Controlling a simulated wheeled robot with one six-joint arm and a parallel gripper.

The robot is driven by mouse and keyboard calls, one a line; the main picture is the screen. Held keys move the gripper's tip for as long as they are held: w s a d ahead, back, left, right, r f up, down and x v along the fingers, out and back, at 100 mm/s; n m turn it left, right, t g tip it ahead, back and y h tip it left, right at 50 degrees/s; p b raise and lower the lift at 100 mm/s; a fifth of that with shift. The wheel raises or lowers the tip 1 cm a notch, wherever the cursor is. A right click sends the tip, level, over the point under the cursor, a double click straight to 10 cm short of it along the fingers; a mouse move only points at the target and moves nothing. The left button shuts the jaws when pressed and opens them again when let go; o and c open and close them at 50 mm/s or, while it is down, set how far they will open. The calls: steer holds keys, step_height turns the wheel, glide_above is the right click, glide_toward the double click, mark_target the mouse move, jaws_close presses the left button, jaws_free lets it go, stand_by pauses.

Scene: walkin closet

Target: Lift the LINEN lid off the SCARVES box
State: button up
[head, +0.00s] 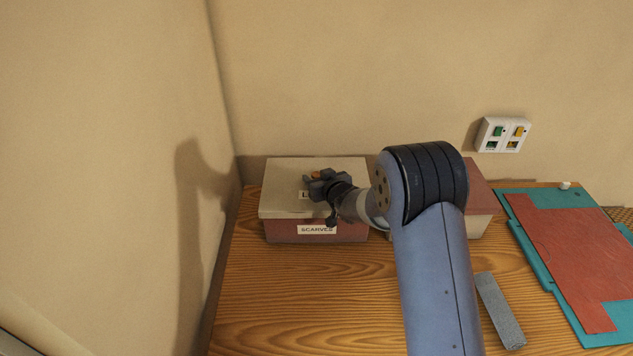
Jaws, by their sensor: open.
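The SCARVES box (283,232) is reddish with a white label on its front and stands at the back left of the wooden surface. A cream lid (280,203) sits on it. A small label on the lid is mostly covered by my gripper, with only its first letter partly showing. My gripper (313,184) is open over the middle of the lid, close to its top. A small orange-brown piece shows beside the fingers. I cannot tell whether the fingers touch the lid or a knob on it.
A second reddish box (481,205) stands to the right, largely hidden behind my arm. A grey bar (500,311) lies in front of it. A teal tray (537,245) with a red sheet (580,260) is at the right. A switch plate (503,134) is on the back wall. The front left wood is clear.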

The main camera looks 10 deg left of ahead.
steer(key=shift+c, duration=0.4)
jaws_close()
steer(key=shift+r, duration=0.1)
step_height(320, 180, up, 10)
stand_by(0.5)
